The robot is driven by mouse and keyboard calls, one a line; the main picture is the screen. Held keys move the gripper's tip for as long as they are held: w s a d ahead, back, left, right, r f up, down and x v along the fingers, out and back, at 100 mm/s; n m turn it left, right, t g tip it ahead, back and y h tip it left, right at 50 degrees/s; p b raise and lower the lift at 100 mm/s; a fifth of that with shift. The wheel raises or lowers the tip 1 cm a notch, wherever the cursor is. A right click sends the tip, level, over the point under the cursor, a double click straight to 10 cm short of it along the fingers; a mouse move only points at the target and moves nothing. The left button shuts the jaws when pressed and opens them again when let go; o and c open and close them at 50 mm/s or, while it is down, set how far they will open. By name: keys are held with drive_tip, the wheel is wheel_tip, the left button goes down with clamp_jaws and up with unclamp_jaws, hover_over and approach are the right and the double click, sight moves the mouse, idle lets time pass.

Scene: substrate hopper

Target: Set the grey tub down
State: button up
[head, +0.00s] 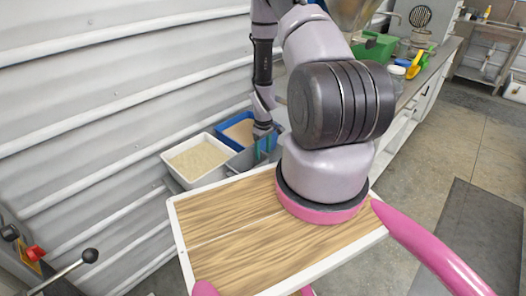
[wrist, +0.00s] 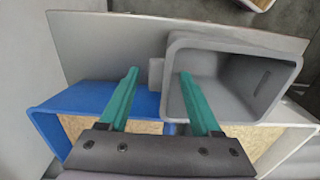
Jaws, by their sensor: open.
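The grey tub (wrist: 232,85) is upright and looks empty in the wrist view. A small grey block (wrist: 156,74) sticks out from its left side. My gripper (wrist: 158,73) is open, its two teal fingers on either side of that block with gaps visible. The right finger overlaps the tub's left wall in the picture. In the head view the tub (head: 243,161) is partly hidden behind my gripper (head: 262,148). A flat grey plate (wrist: 100,38) shows behind and beneath the tub; I cannot tell whether the tub rests fully on it.
A blue tub (head: 225,142) and a white tub (head: 172,170), both with tan substrate, stand beside the grey tub. A wood-topped surface with a white rim (head: 220,250) lies in front. A ribbed wall (head: 90,120) bounds the left. A bench (head: 425,80) with green items stands at right.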

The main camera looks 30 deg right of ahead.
drive_tip(key=a+r+m+t, duration=0.2)
drive_tip(key=a+r, duration=0.1)
drive_tip(key=r, duration=1.7)
drive_tip(key=a+r+m+t, duration=0.1)
drive_tip(key=a+r+m, duration=0.1)
drive_tip(key=r, duration=1.8)
drive_tip(key=s+a+r+m+t+y, duration=0.1)
drive_tip(key=s+a+r, duration=0.3)
drive_tip(key=s+r, duration=0.5)
drive_tip(key=s+a+r+m+t, duration=0.3)
drive_tip(key=s+a+r, duration=0.1)
drive_tip(key=s+r, duration=0.5)
drive_tip(key=shift+s+a+r+y, duration=0.25)
drive_tip(key=shift+s+y, duration=0.15)
drive_tip(key=shift+s, duration=0.45)
drive_tip(key=shift+d, duration=0.1)
